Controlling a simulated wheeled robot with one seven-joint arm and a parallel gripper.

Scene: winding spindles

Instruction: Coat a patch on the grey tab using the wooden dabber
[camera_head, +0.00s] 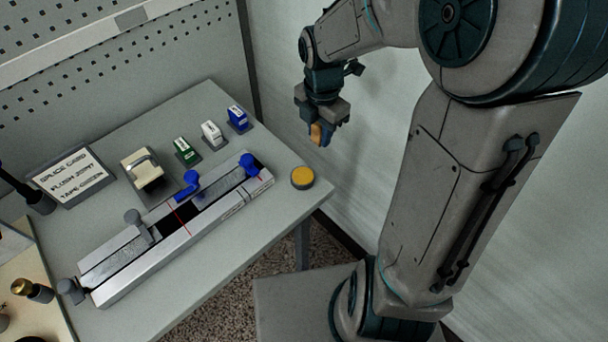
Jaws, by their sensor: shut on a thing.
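My gripper (319,139) hangs in the air at the upper middle, beyond the table's right edge. It is shut on the wooden dabber (316,132), whose orange-brown side shows between the dark fingers; its lower end is hard to make out. A long metal splicing block (200,221) lies diagonally on the table. Grey pieces show at its left part: one knob-ended piece (134,217) at mid-length and another (69,288) at the near left end. I cannot tell which is the grey tab. The gripper is apart from the block.
A round dark pot with a yellow top (302,177) stands near the table's right corner. Blue knobbed pieces (249,163) sit on the block's right half. Small green, white and blue holders, a cream dispenser (142,170) and a sign card (73,176) stand behind.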

